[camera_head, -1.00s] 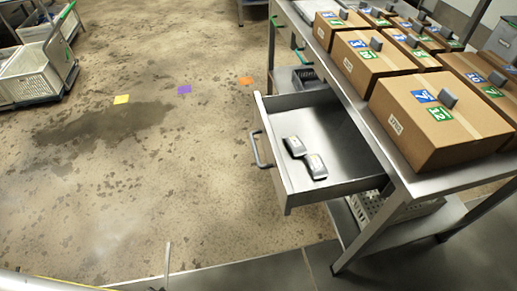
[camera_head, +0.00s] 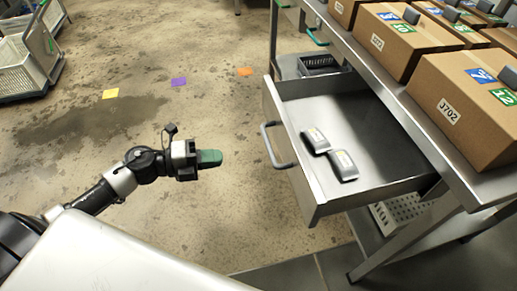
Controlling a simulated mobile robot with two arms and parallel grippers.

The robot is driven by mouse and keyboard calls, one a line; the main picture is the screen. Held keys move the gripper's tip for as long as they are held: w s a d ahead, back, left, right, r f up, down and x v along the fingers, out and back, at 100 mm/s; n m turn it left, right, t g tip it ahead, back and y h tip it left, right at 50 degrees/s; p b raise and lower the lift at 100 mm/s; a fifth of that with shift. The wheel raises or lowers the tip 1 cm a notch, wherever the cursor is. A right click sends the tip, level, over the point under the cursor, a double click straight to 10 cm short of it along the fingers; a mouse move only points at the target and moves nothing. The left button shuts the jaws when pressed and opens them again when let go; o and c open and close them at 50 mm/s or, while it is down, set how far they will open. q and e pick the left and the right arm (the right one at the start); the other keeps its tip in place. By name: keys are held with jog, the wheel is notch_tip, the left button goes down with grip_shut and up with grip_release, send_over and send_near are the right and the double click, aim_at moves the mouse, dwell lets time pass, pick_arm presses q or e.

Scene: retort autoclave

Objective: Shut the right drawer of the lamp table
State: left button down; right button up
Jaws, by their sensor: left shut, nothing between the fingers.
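The lamp table (camera_head: 398,103) is a steel table at the right with boxes on top. Its right drawer (camera_head: 312,200) is pulled out toward the left and has a bar handle (camera_head: 271,147) on its front. Two grey devices (camera_head: 330,153) lie inside the drawer. My left gripper (camera_head: 214,158), with green fingers, is shut and empty. It appears left of the drawer front, apart from the handle. My right gripper is not in view.
Cardboard boxes (camera_head: 462,108) stand on the tabletop. A black basket (camera_head: 322,65) sits behind the drawer, and a white perforated crate (camera_head: 392,214) is below it. Crates on a cart (camera_head: 22,65) stand at far left. Open floor with coloured markers lies between.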

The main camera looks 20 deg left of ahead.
aim_at(268, 149)
pick_arm(q)
jog(key=x, duration=0.9)
jog(key=shift+w+d+r+p, duration=0.2)
jog(key=shift+w+r+p, duration=0.15)
jog(key=shift+r+p, duration=0.05)
jog(key=shift+w+d, duration=0.25)
jog(key=shift+d, duration=0.2)
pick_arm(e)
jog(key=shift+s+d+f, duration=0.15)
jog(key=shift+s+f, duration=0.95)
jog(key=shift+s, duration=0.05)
